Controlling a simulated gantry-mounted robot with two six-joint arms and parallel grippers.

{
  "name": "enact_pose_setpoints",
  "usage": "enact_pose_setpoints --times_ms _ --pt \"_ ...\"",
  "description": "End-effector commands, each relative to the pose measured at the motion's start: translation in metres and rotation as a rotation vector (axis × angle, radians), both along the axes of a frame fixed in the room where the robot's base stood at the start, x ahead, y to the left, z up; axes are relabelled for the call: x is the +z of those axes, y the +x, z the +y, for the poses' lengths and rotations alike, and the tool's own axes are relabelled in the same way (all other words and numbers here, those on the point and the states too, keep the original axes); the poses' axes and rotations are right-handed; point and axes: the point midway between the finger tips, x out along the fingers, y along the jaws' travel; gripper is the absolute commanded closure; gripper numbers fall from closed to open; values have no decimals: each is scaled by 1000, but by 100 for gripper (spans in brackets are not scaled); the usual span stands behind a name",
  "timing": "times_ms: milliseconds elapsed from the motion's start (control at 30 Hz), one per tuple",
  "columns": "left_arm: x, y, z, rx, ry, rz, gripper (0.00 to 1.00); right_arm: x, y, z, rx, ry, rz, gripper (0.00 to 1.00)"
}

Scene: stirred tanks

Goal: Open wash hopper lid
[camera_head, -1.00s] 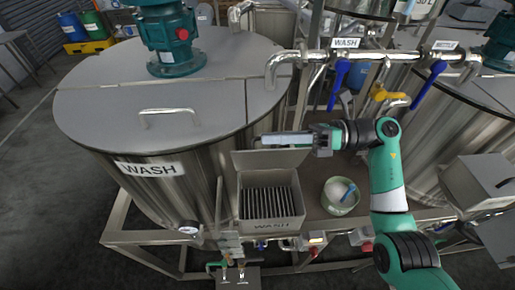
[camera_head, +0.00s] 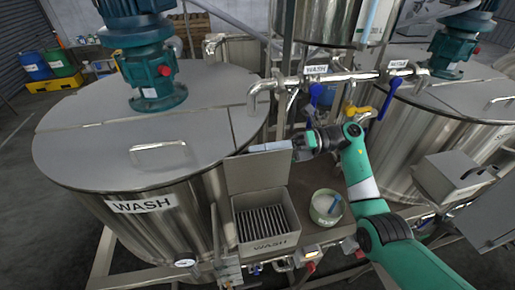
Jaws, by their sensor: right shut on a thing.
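The wash hopper (camera_head: 268,243) is a grey metal box labelled WASH, below and to the right of the large wash tank. Its lid (camera_head: 256,174) stands raised at the hopper's back edge, and the slatted inside (camera_head: 263,219) shows. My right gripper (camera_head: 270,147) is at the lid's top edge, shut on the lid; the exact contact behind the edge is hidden. My left gripper is not in view.
The wash tank (camera_head: 140,204) stands left of the hopper. A bowl (camera_head: 326,208) with a blue-handled tool sits on the bench to the right. A second hopper (camera_head: 452,178), closed, stands farther right. Pipes with blue valve handles (camera_head: 313,98) run behind my right arm.

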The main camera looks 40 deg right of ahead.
Motion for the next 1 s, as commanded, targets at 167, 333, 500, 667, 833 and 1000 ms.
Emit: enact_pose_setpoints --times_ms 167,333,500,667,833,1000 --pt "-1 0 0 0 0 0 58 -6 -1 0 3 -4 10 68" --pt "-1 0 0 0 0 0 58 -4 -1 0 2 -3 6 58" --pt "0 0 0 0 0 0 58 -2 0 0 2 -3 3 58" --pt "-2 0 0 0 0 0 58 5 0 0 1 -4 0 58" --pt "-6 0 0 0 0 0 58 32 -4 2 1 -6 0 58" --pt "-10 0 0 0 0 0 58 61 -27 15 1 -8 -3 58"
